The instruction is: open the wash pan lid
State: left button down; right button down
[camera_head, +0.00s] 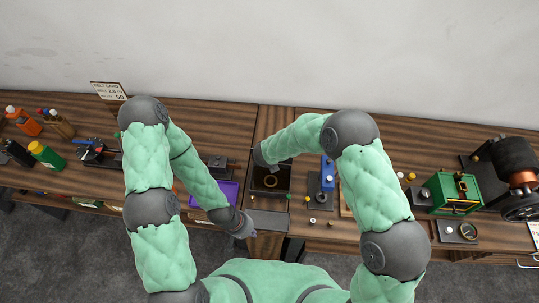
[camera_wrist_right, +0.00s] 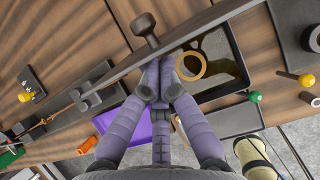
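The wash pan (camera_head: 286,183) is a dark square tray on the bench, with a brass ring lying inside. Its inside is exposed. The pan wall (camera_wrist_right: 222,88) and the ring (camera_wrist_right: 190,66) also show in the right wrist view. A dark bar with a knob crosses that view; it looks like the pan lid (camera_wrist_right: 190,32) seen nearly edge-on, raised. My right gripper (camera_wrist_right: 160,75) has its purple fingers together against or just behind this bar; the tips are partly hidden. My left gripper (camera_head: 247,232) is low at the bench's front edge, its fingers too small to read.
A purple tray (camera_head: 229,193) is left of the pan, and a blue device (camera_head: 327,175) right of it. A grey plate (camera_head: 268,219) lies in front. Bottles (camera_head: 47,155) stand far left; a green box (camera_head: 452,191) and black-and-copper machine (camera_head: 517,160) stand at right.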

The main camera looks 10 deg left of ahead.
jog(key=shift+w+r, duration=0.25)
jog(key=shift+w, duration=0.7)
jog(key=shift+w+r, duration=0.2)
jog(key=shift+w, duration=0.7)
jog(key=shift+s, duration=0.1)
